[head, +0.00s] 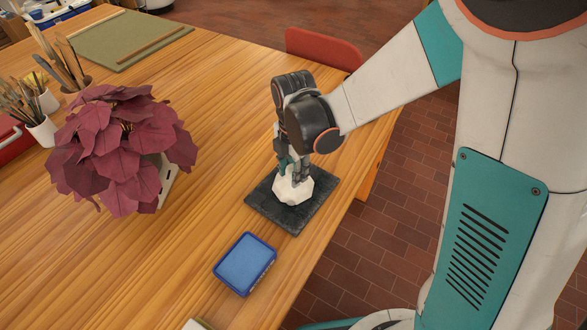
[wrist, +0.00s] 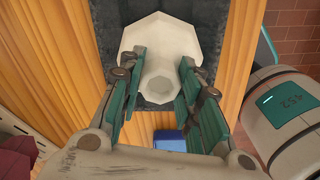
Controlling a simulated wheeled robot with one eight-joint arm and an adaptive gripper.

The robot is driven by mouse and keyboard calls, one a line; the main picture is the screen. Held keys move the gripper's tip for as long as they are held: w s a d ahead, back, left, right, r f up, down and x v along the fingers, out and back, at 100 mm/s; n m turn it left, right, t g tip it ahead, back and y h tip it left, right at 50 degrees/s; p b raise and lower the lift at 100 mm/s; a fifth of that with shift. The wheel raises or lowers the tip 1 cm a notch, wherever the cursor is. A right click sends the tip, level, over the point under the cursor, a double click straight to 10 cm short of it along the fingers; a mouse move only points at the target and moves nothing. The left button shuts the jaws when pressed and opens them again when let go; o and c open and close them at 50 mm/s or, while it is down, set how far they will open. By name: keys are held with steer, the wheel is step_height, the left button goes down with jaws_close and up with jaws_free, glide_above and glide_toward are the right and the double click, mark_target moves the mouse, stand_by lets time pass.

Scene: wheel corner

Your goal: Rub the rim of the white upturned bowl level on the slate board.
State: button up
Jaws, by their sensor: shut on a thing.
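The white upturned bowl (head: 293,187) is faceted and sits rim-down on the dark slate board (head: 318,202), looking about level. In the wrist view the bowl (wrist: 172,38) shows from above with its round foot (wrist: 159,80) towards me. My gripper (head: 293,168) points down over the bowl from above. In the wrist view its two fingers (wrist: 158,82) close on the foot from both sides. The slate board (wrist: 107,28) shows around the bowl in the wrist view. The contact between rim and board is too small to make out.
A blue tray-like box (head: 245,264) lies in front of the board. A plant with dark red leaves (head: 122,150) stands to the left. Brush pots (head: 42,131) and a green mat (head: 118,42) are farther back. The wooden table (head: 215,120) is bare between; its right edge is near the board.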

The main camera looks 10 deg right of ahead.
mark_target(285, 190)
steer(key=shift+f, duration=0.5)
steer(key=shift+w+d+r, duration=0.15)
steer(key=shift+w+d, duration=1.2)
steer(key=shift+w, duration=0.15)
steer(key=shift+s+a, duration=0.9)
steer(key=shift+s, duration=0.15)
steer(key=shift+s+a, duration=0.95)
steer(key=shift+s, duration=0.05)
steer(key=shift+s+a+f, duration=0.2)
steer(key=shift+s+a, duration=0.6)
steer(key=shift+s, duration=0.2)
